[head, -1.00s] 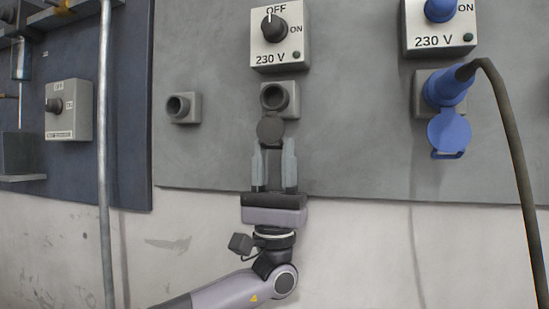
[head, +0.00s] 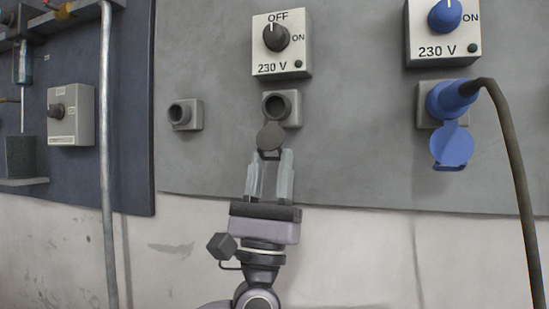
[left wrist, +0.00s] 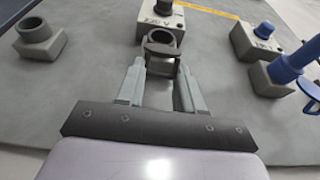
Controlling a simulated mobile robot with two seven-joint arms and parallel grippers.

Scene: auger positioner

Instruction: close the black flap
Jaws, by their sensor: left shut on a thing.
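The black flap (head: 270,136) is round and hangs open just below the dark round opening of the middle grey socket (head: 293,104). A small tab shows at its lower edge. My left gripper (head: 271,158) comes up from below, its two light fingers at the flap's lower edge. The gripper is shut on the flap, though a gap shows between the fingers. In the left wrist view, the flap (left wrist: 160,54) lies at the fingertips (left wrist: 160,64), in front of the socket (left wrist: 162,36). My right gripper is not in view.
Above the socket is a 230 V switch box (head: 282,44) with a black knob. A smaller grey socket (head: 185,115) is to the left. To the right, a blue plug (head: 448,100) with a cable (head: 520,180) sits above a hanging blue flap (head: 451,147).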

